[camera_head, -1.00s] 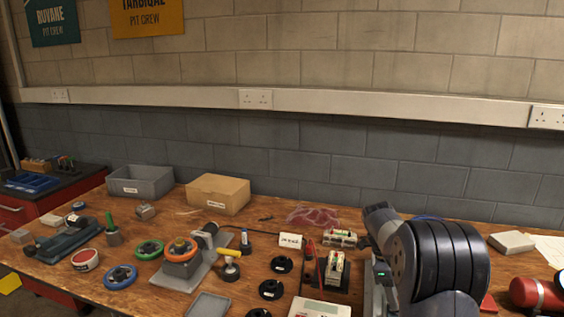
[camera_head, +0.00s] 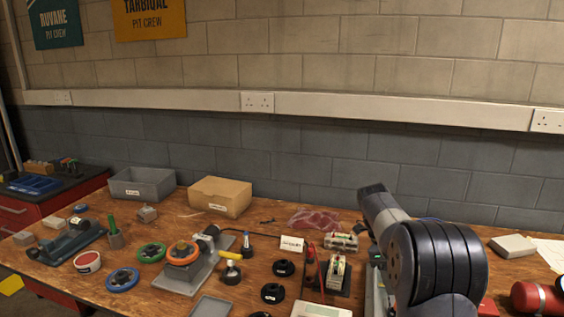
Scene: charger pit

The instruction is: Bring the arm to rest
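My arm (camera_head: 440,262) rises at the lower right in the head view. Its dark ribbed joint is large and close to the camera. A lighter grey link (camera_head: 383,207) reaches up and left from behind the joint, over the right part of the workbench (camera_head: 225,275). I cannot make out any gripper fingers; the end of the arm is hidden or out of frame. No object shows as held.
The bench holds a grey bin (camera_head: 142,183), a cardboard box (camera_head: 219,197), a grey stand with an orange ring (camera_head: 182,253), black discs (camera_head: 272,293) and a charger with batteries (camera_head: 337,271). A red cylinder (camera_head: 535,297) lies far right.

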